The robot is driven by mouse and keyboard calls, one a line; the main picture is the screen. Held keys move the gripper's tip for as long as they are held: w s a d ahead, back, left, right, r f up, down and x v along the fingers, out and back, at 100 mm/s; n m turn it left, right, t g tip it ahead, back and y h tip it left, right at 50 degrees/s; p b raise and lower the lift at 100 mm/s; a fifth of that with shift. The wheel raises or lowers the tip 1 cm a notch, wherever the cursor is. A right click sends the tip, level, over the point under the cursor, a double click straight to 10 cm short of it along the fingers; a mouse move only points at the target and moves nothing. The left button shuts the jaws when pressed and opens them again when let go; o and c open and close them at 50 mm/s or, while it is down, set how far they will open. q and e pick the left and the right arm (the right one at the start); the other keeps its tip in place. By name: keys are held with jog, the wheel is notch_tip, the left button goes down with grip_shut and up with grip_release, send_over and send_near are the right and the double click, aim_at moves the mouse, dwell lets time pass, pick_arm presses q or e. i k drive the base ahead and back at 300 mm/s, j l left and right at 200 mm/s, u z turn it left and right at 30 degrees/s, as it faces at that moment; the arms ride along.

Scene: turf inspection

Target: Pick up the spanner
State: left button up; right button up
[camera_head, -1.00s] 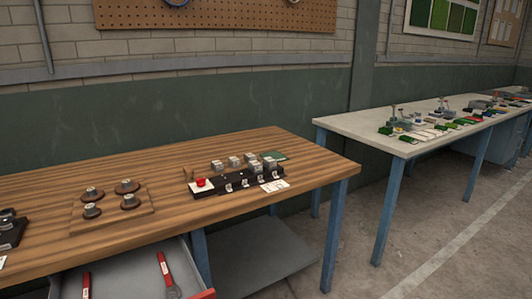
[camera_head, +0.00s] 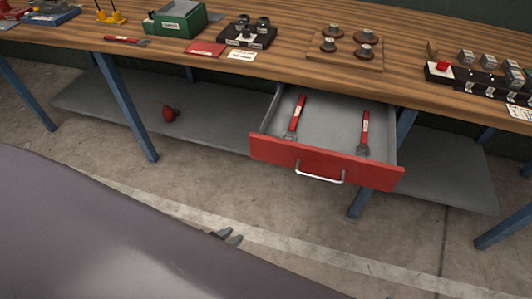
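Two red-handled tools that look like spanners lie apart in the open drawer (camera_head: 325,172). The left spanner (camera_head: 295,117) has its grey head toward the drawer front. The right spanner (camera_head: 365,132) also has its grey jaw end toward the front. Another red-handled tool (camera_head: 124,40) lies on the bench top at the left. My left gripper (camera_head: 228,236) shows only as two dark fingertips with a small gap, low over the floor and well short of the drawer. The rest of it is hidden behind my own body. My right gripper is out of view.
The wooden bench (camera_head: 200,65) carries a green box (camera_head: 180,20), a black fixture (camera_head: 248,36), a board with round knobs (camera_head: 345,50) and a red-button unit (camera_head: 440,70). The floor before the drawer is clear.

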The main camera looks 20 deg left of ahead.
aim_at(141, 42)
jog(key=u, duration=1.65)
jog(key=i+j, duration=0.2)
jog(key=i, duration=0.3)
jog(key=i+j+z, duration=0.1)
jog(key=i, duration=0.4)
jog(key=i+j, duration=0.3)
jog(key=i, duration=0.15)
jog(key=i+j, duration=0.25)
jog(key=i, duration=0.25)
jog(key=z, duration=1.15)
jog(key=i+j, duration=0.05)
jog(key=j, duration=0.05)
